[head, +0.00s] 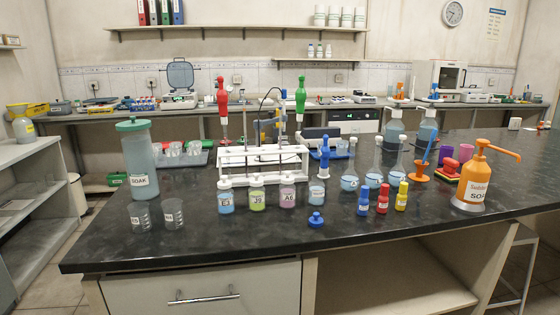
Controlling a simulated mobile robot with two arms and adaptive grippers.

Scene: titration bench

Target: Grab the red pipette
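The red pipette (222,100) stands upright toward the back of the black bench, left of the middle. Its lower part is at the left end of a white rack (262,160); I cannot tell exactly how it is held there. A green pipette (300,97) stands upright to its right, and a blue pipette (324,157) stands right of the rack. Neither of my grippers shows in the head view.
Several small bottles (257,194) stand in front of the rack. A tall soak bottle (137,158) and two small beakers (173,213) are at the left. Flasks (374,170) and an orange soap dispenser (473,178) are at the right. The bench's front strip (200,252) is clear.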

